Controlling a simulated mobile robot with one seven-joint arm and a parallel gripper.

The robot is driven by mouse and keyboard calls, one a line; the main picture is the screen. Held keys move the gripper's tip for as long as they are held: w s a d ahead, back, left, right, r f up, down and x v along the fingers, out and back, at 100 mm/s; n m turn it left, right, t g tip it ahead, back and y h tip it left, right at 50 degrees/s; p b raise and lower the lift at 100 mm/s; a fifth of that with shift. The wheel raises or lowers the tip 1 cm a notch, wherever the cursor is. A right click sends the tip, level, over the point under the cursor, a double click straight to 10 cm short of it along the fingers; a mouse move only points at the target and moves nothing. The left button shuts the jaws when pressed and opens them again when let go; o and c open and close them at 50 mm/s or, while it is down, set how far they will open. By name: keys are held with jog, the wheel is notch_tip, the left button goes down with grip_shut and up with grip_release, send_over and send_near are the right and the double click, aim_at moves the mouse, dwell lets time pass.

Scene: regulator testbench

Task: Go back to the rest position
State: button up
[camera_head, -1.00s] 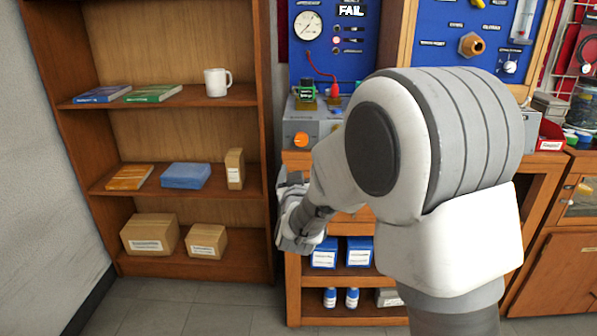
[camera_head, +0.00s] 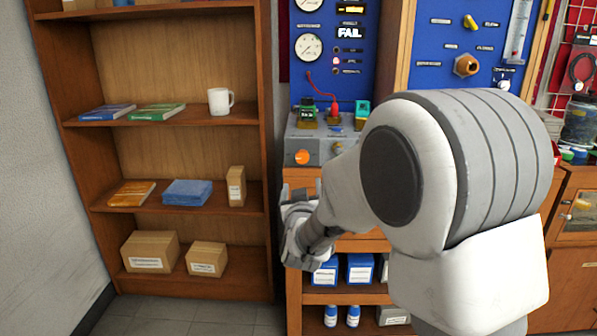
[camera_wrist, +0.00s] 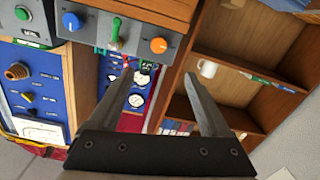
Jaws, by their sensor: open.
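My gripper (camera_head: 300,190) is in front of the workbench's left edge, beside the bookcase, with my arm folded in the head view. In the wrist view my gripper (camera_wrist: 165,75) shows two separated fingers with nothing between them. The test bench's blue panel (camera_head: 345,80) carries gauges and a lit FAIL display (camera_head: 349,32). A grey control box (camera_head: 310,148) with an orange knob (camera_head: 302,157) stands below the panel. It also shows in the wrist view (camera_wrist: 90,25), with a blue and an orange knob and a green-topped lever. My arm hides part of the bench.
A wooden bookcase (camera_head: 180,65) on the left holds books, a white mug (camera_head: 220,101) and cardboard boxes (camera_head: 150,251). Blue boxes (camera_head: 360,267) and bottles sit on the bench's lower shelves. A wooden cabinet (camera_head: 580,245) stands at the right. Grey floor (camera_head: 190,312) is clear at the lower left.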

jog(key=s+d+m+g, duration=0.1)
jog(key=s+d+g, duration=0.3)
jog(key=s, duration=0.8)
jog(key=s+d+g, duration=0.4)
jog(key=s, duration=0.8)
jog(key=s+d+m+g, duration=0.1)
jog(key=s+d+g, duration=0.3)
jog(key=s, duration=0.8)
notch_tip(320, 180, up, 25)
jog(key=s+p, duration=0.1)
jog(key=p, duration=2.5)
jog(key=shift+d, duration=0.2)
